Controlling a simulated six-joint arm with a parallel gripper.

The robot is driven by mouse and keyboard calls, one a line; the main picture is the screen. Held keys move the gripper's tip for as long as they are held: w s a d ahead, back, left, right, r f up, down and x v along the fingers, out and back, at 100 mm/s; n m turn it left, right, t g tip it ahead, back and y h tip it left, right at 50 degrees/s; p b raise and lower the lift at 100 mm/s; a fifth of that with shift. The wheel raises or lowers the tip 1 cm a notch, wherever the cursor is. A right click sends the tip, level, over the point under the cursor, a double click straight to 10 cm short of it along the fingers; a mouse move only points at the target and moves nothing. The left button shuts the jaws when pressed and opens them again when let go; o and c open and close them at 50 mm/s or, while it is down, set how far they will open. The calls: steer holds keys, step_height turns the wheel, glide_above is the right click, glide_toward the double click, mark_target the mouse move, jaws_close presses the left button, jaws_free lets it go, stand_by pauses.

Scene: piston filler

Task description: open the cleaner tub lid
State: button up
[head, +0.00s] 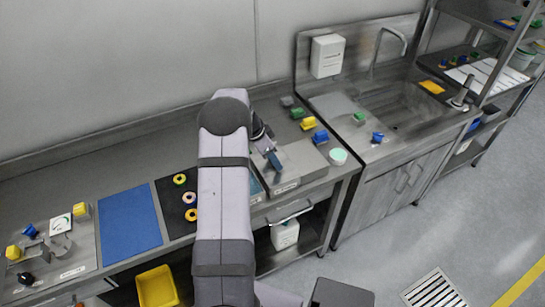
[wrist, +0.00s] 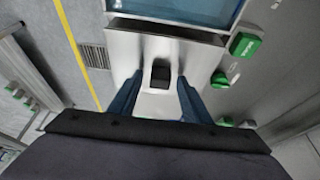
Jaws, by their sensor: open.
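In the wrist view a steel surface with a black block-like handle (wrist: 161,75) lies below my gripper; I take it as part of the cleaner tub and its lid. A blue pane or basin (wrist: 180,8) borders it at the top edge. My gripper (wrist: 158,80) is open, its two blue fingers on either side of the handle; whether they touch it is unclear. In the head view my gripper (head: 272,157) is over the steel unit (head: 303,163) at the right end of the bench. My arm hides much of the unit's left part there.
Green and yellow blocks (head: 308,123) stand behind the unit, and a blue one (head: 320,137) is on its right. A mint cup (head: 338,157) sits at its right corner. Left are a black mat (head: 172,212) with rings and a blue mat (head: 130,218). The sink (head: 400,105) is to the right.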

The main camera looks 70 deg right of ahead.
jaws_close()
steer(key=s+d+b, duration=0.1)
steer(key=s+d, duration=0.3)
steer(key=s+d+b, duration=0.2)
steer(key=s+d, duration=0.2)
steer(key=shift+s+d+r, duration=0.1)
steer(key=shift+s+d, duration=0.1)
steer(key=shift+d, duration=0.15)
jaws_free()
steer(key=shift+a, duration=0.1)
steer(key=b+v, duration=0.3)
steer(key=v, duration=0.4)
steer(key=shift+r, duration=0.15)
